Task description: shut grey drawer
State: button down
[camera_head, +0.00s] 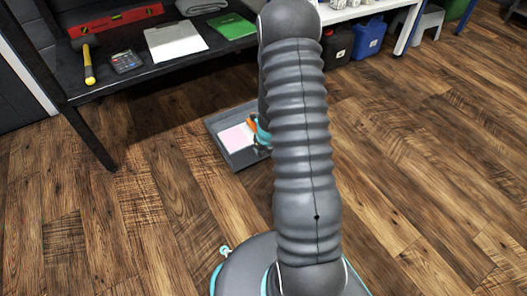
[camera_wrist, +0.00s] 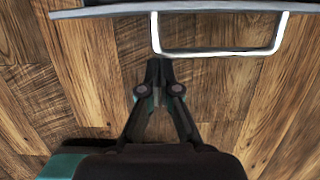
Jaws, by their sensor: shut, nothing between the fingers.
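The grey drawer (camera_head: 235,164) stands pulled out beneath the dark table in the head view, with a pink sheet (camera_head: 236,138) and an orange item (camera_head: 252,123) in it. My arm hides its right part. In the wrist view the drawer's front edge (camera_wrist: 110,11) runs across the top, with its pale metal bar handle (camera_wrist: 215,53) standing out from it. My gripper (camera_wrist: 160,66) is shut and empty. Its tips appear just below the left end of the handle in the picture; I cannot tell whether they touch it. The head view does not show the fingertips clearly.
The dark table (camera_head: 140,76) holds a red level (camera_head: 117,20), a hammer (camera_head: 88,66), a calculator (camera_head: 126,62), a clipboard (camera_head: 175,41) and a green folder (camera_head: 232,26). A blue canister (camera_head: 369,37) stands at the back right. The wooden floor at left and right is clear.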

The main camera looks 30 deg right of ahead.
jog(key=shift+w+a+p, duration=0.1)
jog(key=shift+w+p, duration=0.75)
jog(key=shift+w, duration=0.65)
jog(key=shift+w+f, duration=0.1)
jog(key=shift+w, duration=0.45)
jog(key=shift+p, duration=0.35)
